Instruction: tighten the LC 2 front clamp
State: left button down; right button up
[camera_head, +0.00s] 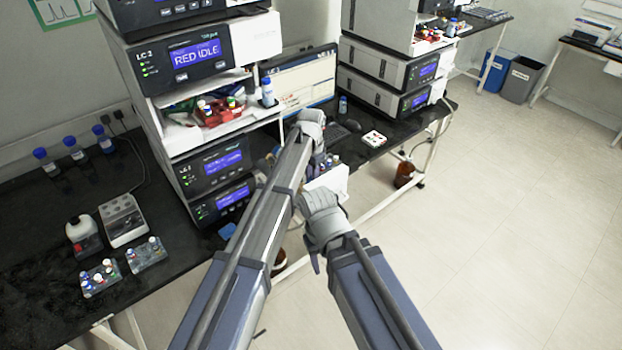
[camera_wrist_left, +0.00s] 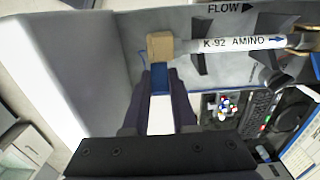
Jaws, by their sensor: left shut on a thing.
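The LC 2 stack (camera_head: 192,57) stands on the left bench with its display reading RED IDLE. In the left wrist view, a column (camera_wrist_left: 245,42) labelled K-92 AMINO lies across a grey panel, with a tan block (camera_wrist_left: 160,46) at its left end. Dark clips hold the column; I cannot tell which is the front clamp. My left gripper (camera_wrist_left: 160,88) is shut on a narrow blue-and-white piece (camera_wrist_left: 161,112), its blue end at or just below the tan block; contact is unclear. In the head view my left gripper (camera_head: 312,122) shows from behind. My right gripper (camera_head: 320,208) is below it, fingers hidden.
A monitor (camera_head: 300,80) stands behind my left gripper. Blue-capped bottles (camera_head: 75,150), a grey box (camera_head: 122,220) and vial racks (camera_head: 100,277) are on the left bench. Another instrument stack (camera_head: 385,70) stands to the right.

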dwell(0.5)
pick_arm(q)
jog(key=c, duration=0.7)
grip_release()
notch_tip(320, 180, up, 8)
jog(key=p, duration=0.8)
jog(key=shift+d+f, duration=0.1)
